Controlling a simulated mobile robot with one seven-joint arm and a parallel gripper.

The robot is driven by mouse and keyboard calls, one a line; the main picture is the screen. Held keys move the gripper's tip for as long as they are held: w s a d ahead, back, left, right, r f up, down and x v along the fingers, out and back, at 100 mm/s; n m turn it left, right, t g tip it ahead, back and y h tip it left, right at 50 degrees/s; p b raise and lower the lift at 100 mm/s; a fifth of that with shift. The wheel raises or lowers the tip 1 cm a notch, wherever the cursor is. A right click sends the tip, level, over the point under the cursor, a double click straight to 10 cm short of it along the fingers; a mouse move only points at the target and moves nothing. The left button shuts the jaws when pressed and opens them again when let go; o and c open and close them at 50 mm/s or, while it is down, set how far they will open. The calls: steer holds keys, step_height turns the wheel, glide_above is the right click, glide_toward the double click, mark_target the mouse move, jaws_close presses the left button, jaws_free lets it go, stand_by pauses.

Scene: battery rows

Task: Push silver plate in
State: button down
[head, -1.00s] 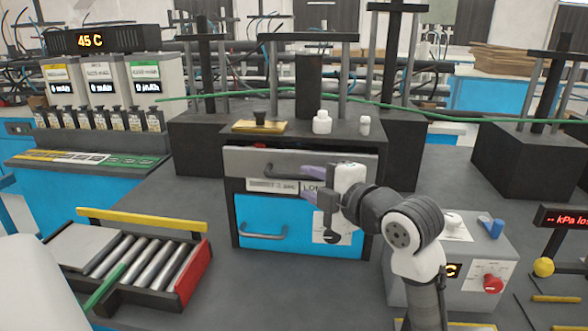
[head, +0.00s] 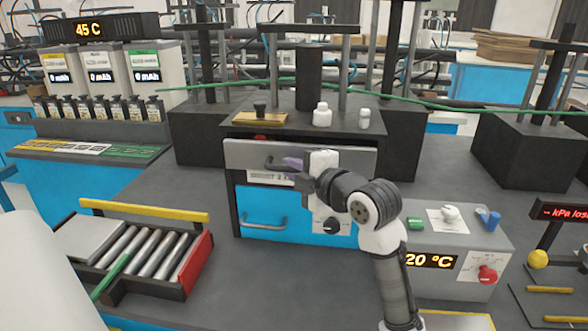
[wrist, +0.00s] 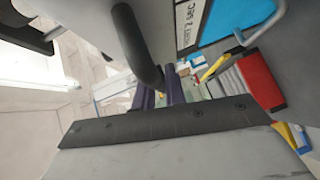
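The silver plate appears to be the plain grey metal front (head: 245,156) of the upper drawer in the dark cabinet. It has a dark bar handle (head: 270,163), and its top edge stands slightly proud of the cabinet. My gripper (head: 290,163), with purple fingers, is in front of this panel near the handle's right part. In the wrist view the handle (wrist: 138,45) runs down close to the purple fingers (wrist: 160,97). The fingers stand apart with a gap between them. I cannot tell whether they touch the handle; my wrist hides the panel's right-middle part.
A blue lower drawer (head: 300,232) is below. White bottles (head: 322,115) and a yellow plate (head: 259,118) stand on the cabinet top. A roller tray (head: 140,252) is at left, a temperature unit (head: 455,262) at right. A green cable (head: 400,100) crosses behind.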

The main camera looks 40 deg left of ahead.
steer(key=w+a, duration=0.1)
steer(key=w, duration=0.1)
steer(key=w+a+b, duration=0.1)
steer(key=shift+w+a, duration=0.1)
steer(key=shift+w, duration=0.25)
steer(key=shift+r, duration=0.1)
steer(key=c, duration=1.8)
jaws_free()
steer(key=shift+w, duration=0.1)
steer(key=o, duration=0.3)
steer(key=shift+o, duration=0.2)
